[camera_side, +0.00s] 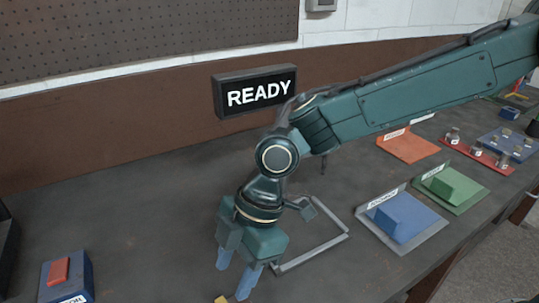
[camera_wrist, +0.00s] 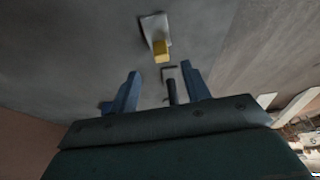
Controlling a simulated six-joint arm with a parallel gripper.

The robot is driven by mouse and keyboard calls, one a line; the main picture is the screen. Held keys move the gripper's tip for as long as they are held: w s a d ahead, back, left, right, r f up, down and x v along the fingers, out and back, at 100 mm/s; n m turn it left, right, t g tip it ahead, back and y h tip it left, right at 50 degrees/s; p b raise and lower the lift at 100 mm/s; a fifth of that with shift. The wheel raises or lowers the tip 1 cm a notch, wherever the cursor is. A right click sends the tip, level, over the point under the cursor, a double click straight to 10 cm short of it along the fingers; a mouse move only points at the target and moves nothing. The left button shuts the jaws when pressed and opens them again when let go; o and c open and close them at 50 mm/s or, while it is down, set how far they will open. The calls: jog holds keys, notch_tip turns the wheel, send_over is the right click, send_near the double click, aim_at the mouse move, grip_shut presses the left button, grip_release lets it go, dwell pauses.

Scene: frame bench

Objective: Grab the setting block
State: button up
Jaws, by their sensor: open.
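My gripper (camera_side: 236,272) is open, with two blue fingers pointing down over the bench near the front edge of the side view. In the wrist view my gripper (camera_wrist: 160,74) also shows apart-standing fingers. A small yellow block (camera_wrist: 161,50) lies ahead of the fingertips, at the end of a pale plate (camera_wrist: 154,27). In the side view only a bit of yellow (camera_side: 221,299) shows at the bottom edge, below the fingers. No label on it is readable, so I cannot tell for certain that it is the setting block. Nothing visible is held.
A grey frame (camera_side: 325,248) lies right of my gripper. A blue block (camera_side: 402,216) and a green block (camera_side: 452,183) sit on plates further right. A blue box with a red button (camera_side: 58,271) stands at left. A READY sign (camera_side: 256,92) hangs behind.

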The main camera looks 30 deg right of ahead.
aim_at(223, 302)
jog(key=shift+x, duration=1.25)
jog(key=shift+x, duration=2.6)
jog(key=shift+s, duration=0.1)
jog(key=c, duration=0.8)
jog(key=shift+r, duration=0.15)
notch_tip(223, 302, up, 20)
jog(key=shift+f, duration=0.1)
